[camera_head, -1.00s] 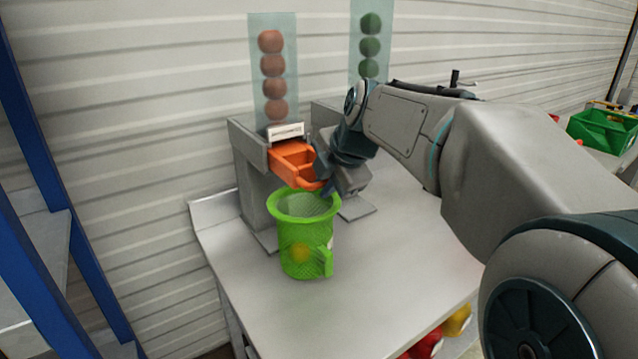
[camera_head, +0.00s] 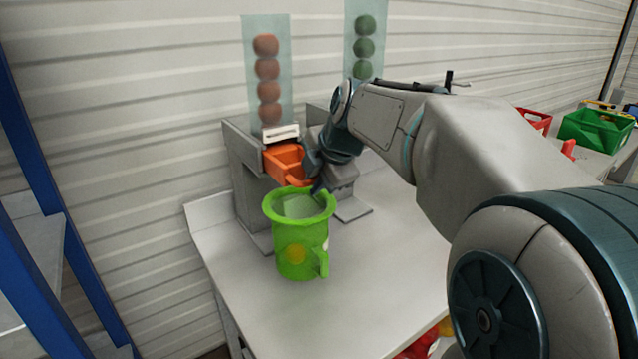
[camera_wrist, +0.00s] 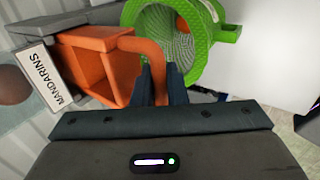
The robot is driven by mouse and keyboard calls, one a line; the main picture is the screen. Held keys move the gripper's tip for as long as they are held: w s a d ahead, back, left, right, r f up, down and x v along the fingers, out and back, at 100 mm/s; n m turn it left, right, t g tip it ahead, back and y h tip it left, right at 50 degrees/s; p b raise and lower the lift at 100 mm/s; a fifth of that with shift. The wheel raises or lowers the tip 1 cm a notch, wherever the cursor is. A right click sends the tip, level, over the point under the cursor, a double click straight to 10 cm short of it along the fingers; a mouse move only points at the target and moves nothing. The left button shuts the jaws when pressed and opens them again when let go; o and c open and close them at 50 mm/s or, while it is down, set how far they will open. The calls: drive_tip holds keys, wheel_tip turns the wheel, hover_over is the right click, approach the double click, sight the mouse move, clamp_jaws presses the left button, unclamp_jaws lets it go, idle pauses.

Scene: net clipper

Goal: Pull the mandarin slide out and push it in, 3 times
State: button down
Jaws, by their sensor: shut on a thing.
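The orange mandarin slide (camera_head: 284,160) sticks out of the grey dispenser under the clear tube of mandarins (camera_head: 267,75). In the wrist view the slide (camera_wrist: 95,68) is an open orange box beside a "MANDARINS" label (camera_wrist: 46,80), with a curved handle (camera_wrist: 150,48). My gripper (camera_wrist: 162,80) is shut on that handle. In the head view my gripper (camera_head: 315,182) is at the slide's front end, partly hidden by my wrist. The slide's depth inside the dispenser is hidden.
A green net container (camera_head: 298,245) stands on the grey table (camera_head: 370,265) just below the slide, with a yellow-orange spot showing low on its side. A second tube with green fruit (camera_head: 365,45) stands to the right. Green (camera_head: 596,130) and red crates are farther right.

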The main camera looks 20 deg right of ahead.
drive_tip(key=w+a+p, duration=0.1)
drive_tip(key=w+a, duration=0.1)
drive_tip(key=w, duration=0.6)
drive_tip(key=shift+w+a+r, duration=0.15)
drive_tip(key=shift+a+r, duration=0.05)
drive_tip(key=shift+a, duration=0.1)
idle(0.7)
drive_tip(key=shift+s+d+f+b, duration=0.1)
drive_tip(key=shift+s+d+b, duration=0.2)
drive_tip(key=shift+s, duration=0.4)
drive_tip(key=shift+s+d+r+b, duration=0.15)
drive_tip(key=shift+s+b, duration=0.25)
drive_tip(key=shift+s, duration=0.25)
drive_tip(key=shift+s+d+f+b, duration=0.15)
drive_tip(key=shift+s+d+b, duration=0.15)
drive_tip(key=shift+s, duration=0.4)
drive_tip(key=s+d+b, duration=0.1)
drive_tip(key=s+b, duration=0.2)
drive_tip(key=s, duration=0.3)
drive_tip(key=shift+d, duration=0.4)
drive_tip(key=shift+w, duration=0.1)
